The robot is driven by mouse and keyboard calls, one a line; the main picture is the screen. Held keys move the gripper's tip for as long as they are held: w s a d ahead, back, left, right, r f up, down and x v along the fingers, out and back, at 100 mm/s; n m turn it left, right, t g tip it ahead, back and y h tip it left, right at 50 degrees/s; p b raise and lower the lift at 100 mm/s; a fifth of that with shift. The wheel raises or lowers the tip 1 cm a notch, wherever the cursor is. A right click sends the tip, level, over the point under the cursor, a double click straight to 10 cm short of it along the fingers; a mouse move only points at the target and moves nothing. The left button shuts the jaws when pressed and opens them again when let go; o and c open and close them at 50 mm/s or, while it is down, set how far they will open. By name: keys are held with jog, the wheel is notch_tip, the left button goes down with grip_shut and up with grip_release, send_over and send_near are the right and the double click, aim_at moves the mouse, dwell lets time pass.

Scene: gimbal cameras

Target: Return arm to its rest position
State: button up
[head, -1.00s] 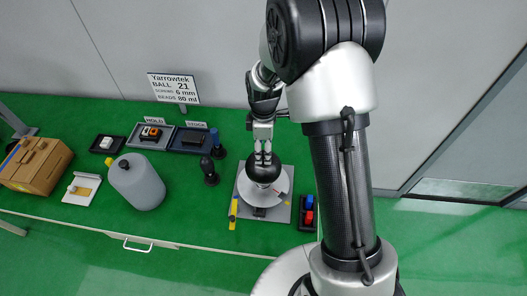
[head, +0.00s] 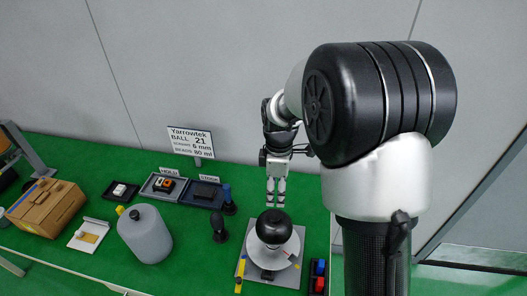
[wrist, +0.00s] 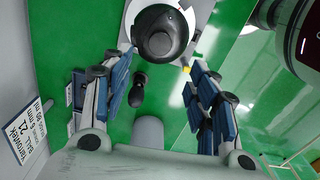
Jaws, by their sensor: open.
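My gripper (head: 276,190) is open and empty in the head view, above and just behind the black ball (head: 274,228). The ball sits on a round light-grey dish on a grey base plate (head: 247,262). In the wrist view my gripper (wrist: 152,90) shows its two blue-padded fingers spread wide. The ball (wrist: 160,33) lies beyond the fingertips at the top of that view, apart from them. My arm stands raised on the right of the head view.
On the green bench stand a grey jug (head: 145,236), a cardboard box (head: 45,207), trays marked HOLD (head: 163,186) and STOCK (head: 203,193), a dark hand tool (head: 219,228) and a sign (head: 190,141). A small bin with red and blue pieces (head: 319,276) is right of the plate.

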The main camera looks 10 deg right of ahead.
jog(key=s+r+m+t+b, duration=0.2)
jog(key=s+r+m+b, duration=0.35)
jog(key=s+r, duration=0.35)
jog(key=s+f+m+t+b, duration=0.2)
jog(key=s+m, duration=0.7)
jog(key=s, duration=0.7)
jog(key=shift+f+t+b, duration=0.3)
jog(key=shift+f+b, duration=0.15)
jog(key=shift+b, duration=0.6)
